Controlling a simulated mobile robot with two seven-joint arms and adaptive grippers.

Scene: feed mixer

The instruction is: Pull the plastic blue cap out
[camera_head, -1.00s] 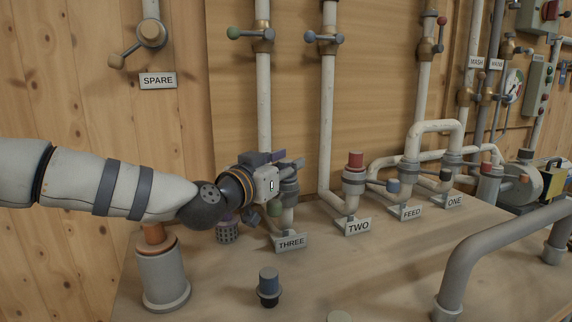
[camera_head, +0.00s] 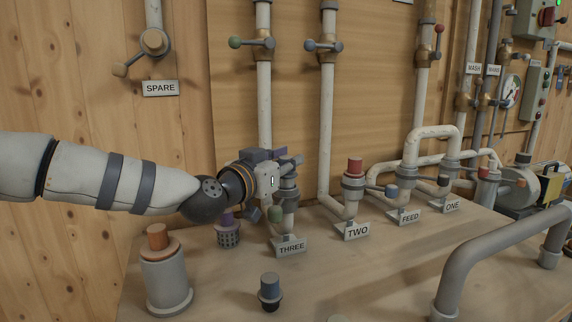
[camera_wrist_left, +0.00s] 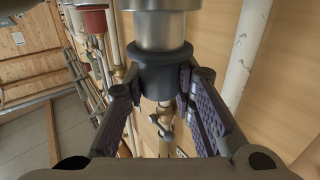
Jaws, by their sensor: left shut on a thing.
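My left gripper (camera_head: 284,162) is at the top of the pipe fitting marked THREE (camera_head: 291,247). In the left wrist view its purple-padded fingers (camera_wrist_left: 164,88) are on both sides of a dark collared piece (camera_wrist_left: 160,70) and shut on it. A bright metal cylinder (camera_wrist_left: 160,30) adjoins this piece. I cannot tell its colour as clearly blue. A separate plug with a blue-grey top and black lower part (camera_head: 270,288) stands on the bench, apart from the gripper. My right gripper is in neither view.
A red cap (camera_head: 355,166) tops the fitting marked TWO. A perforated purple-topped piece (camera_head: 228,232) and an orange-topped grey cylinder (camera_head: 167,280) stand left of THREE. A thick grey pipe (camera_head: 495,235) arches at the right.

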